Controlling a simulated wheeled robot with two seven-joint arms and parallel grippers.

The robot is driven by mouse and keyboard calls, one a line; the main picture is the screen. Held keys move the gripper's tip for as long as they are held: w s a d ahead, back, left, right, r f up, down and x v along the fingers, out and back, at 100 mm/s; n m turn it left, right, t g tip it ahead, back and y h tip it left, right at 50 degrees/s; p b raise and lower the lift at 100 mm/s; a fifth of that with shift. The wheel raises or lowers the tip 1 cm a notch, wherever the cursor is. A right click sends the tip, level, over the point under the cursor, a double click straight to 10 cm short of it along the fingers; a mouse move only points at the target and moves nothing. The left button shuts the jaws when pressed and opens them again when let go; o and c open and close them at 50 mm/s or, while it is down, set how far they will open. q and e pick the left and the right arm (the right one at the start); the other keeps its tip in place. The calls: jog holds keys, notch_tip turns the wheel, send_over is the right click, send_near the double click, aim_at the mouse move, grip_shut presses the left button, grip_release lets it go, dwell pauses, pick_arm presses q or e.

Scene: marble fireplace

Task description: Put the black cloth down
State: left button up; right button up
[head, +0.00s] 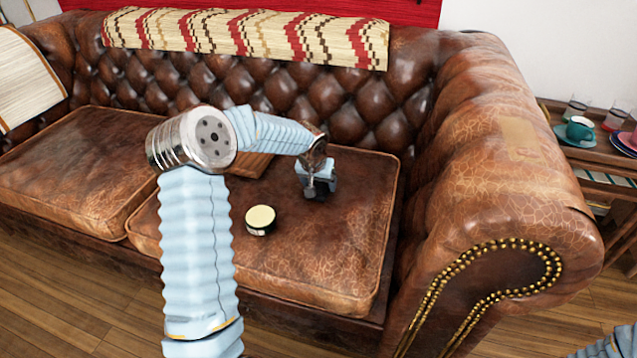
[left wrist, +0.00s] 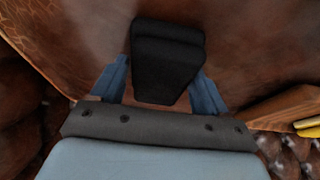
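The black cloth (left wrist: 166,62) shows in the left wrist view as a compact dark folded block between the two blue fingers of my left gripper (left wrist: 162,85). The fingers lie against its two sides, so the gripper looks shut on it. In the head view my left gripper (head: 317,190) points down, low over the right seat cushion (head: 335,255) of the brown leather sofa. Only a small dark part of the cloth shows there, and I cannot tell whether it touches the leather. My right gripper is out of view.
A small round tin with a pale yellow lid (head: 260,219) sits on the cushion, left of and nearer than my left gripper. A brown wooden piece (head: 251,166) lies behind my left arm. The sofa arm (head: 500,170) rises at the right. The cushion's front right is clear.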

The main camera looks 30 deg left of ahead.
pick_arm(q)
jog(key=o, duration=0.3)
jog(key=shift+s+f, duration=0.1)
jog(key=shift+f, duration=0.25)
jog(key=shift+o, duration=0.2)
jog(key=shift+a+f, duration=0.1)
jog(key=shift+s, duration=0.1)
jog(key=w+p+v, duration=0.1)
jog(key=v, duration=1.2)
